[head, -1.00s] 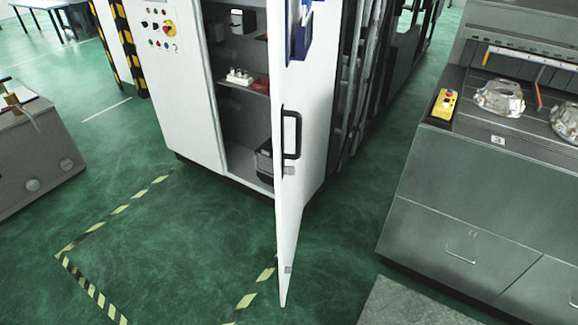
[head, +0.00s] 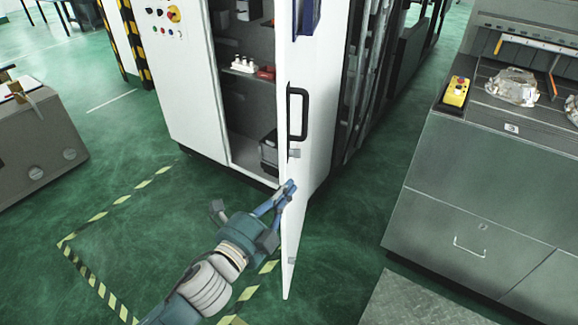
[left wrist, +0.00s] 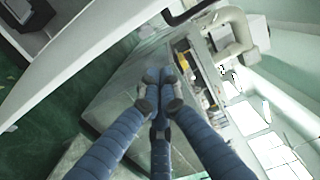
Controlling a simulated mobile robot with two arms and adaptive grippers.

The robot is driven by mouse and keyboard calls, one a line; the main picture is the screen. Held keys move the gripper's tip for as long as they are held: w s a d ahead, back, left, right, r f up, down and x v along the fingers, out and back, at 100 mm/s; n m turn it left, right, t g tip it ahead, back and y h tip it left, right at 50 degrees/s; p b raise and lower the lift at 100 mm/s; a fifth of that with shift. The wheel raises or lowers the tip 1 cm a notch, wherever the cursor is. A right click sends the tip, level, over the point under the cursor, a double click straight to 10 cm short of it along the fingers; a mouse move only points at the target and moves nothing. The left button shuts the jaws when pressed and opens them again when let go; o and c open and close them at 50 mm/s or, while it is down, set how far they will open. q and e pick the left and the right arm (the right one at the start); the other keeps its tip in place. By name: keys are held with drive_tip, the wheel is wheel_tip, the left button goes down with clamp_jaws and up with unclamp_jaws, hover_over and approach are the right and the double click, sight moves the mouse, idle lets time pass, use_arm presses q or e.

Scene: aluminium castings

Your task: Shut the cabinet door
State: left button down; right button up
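The white cabinet door (head: 312,130) stands open, swung out from the cabinet (head: 190,90), so the shelves inside show. Its black handle (head: 297,114) is on the door's outer face. My left gripper (head: 288,188) is in front of the door's free edge, below the handle; whether it touches the door I cannot tell. In the left wrist view its blue fingers (left wrist: 158,88) come together at the tips with nothing between them. The white door (left wrist: 85,62) runs diagonally beside them, and part of the dark handle (left wrist: 188,12) shows at the top. My right gripper is not in view.
A grey workbench (head: 450,190) with castings (head: 512,87) and a yellow control box (head: 456,92) stands to the right. A grey unit (head: 45,140) stands at the left. Green floor with striped tape (head: 95,215) is clear before the cabinet.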

sight(299, 154)
use_arm(q)
drive_tip(key=w+p, duration=0.4)
drive_tip(key=w, duration=0.4)
drive_tip(key=shift+w, duration=0.35)
drive_tip(key=shift+d, duration=0.1)
drive_tip(key=shift+w, duration=0.1)
